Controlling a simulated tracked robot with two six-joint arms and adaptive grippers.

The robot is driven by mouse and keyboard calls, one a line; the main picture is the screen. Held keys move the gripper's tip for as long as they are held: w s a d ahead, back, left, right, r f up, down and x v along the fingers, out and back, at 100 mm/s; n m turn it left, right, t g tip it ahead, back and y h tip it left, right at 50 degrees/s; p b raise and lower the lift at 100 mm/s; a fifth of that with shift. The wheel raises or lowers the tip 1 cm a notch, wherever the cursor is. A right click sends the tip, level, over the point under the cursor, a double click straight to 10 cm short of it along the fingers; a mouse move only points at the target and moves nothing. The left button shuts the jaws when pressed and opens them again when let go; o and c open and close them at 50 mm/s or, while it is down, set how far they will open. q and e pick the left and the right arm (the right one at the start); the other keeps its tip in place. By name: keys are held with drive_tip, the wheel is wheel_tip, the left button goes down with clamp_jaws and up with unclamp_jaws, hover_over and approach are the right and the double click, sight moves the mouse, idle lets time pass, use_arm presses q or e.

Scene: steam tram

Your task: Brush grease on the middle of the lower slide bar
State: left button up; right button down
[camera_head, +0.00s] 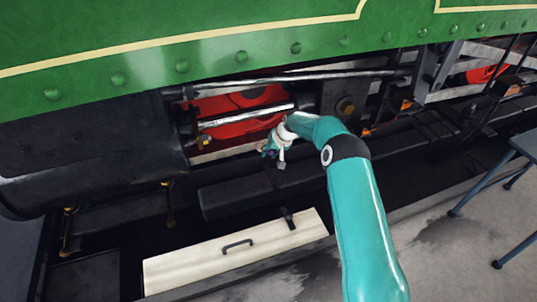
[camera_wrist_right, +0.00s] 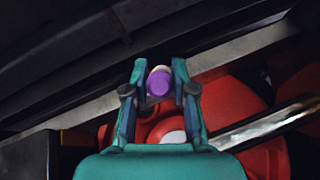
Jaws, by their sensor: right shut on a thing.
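My right gripper (camera_head: 273,152) reaches in under the green body from the lower right. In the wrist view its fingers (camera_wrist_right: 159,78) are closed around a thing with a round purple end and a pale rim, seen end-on. This may be the grease brush; its bristles are hidden. A pale grey bar, apparently the lower slide bar (camera_wrist_right: 55,131), runs diagonally behind the fingers. In the head view it shows below the red parts (camera_head: 215,156), and the gripper covers its right part. I cannot tell whether the held thing touches it. My left gripper is out of view.
A bright rod (camera_head: 245,115) and the upper bar (camera_head: 250,82) cross above the gripper. A black cylinder (camera_head: 90,150) stands left. A dark beam (camera_head: 235,198) lies below. A cream panel with a handle (camera_head: 190,268) is in front, and a blue-grey stool (camera_head: 522,146) is at right.

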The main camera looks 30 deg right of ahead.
drive_tip(key=shift+w, duration=0.25)
drive_tip(key=shift+d, duration=0.15)
drive_tip(key=shift+s+d+b, duration=0.9)
drive_tip(key=shift+s+d, duration=0.4)
drive_tip(key=shift+d, duration=4)
drive_tip(key=shift+w+a+r+p, duration=0.1)
drive_tip(key=shift+w+a+p, duration=0.3)
drive_tip(key=shift+a, duration=1.4)
drive_tip(key=shift+w+a+f+p, duration=0.15)
drive_tip(key=shift+w+a, duration=0.4)
drive_tip(key=shift+a, duration=1.3)
drive_tip(key=shift+w+a+r+p, duration=0.15)
drive_tip(key=shift+w+a+p, duration=0.25)
drive_tip(key=shift+a, duration=1.4)
drive_tip(key=w+a+p, duration=0.1)
drive_tip(key=w+a, duration=0.1)
drive_tip(key=a, duration=0.8)
drive_tip(key=shift+w+a, duration=0.35)
drive_tip(key=shift+a, duration=0.05)
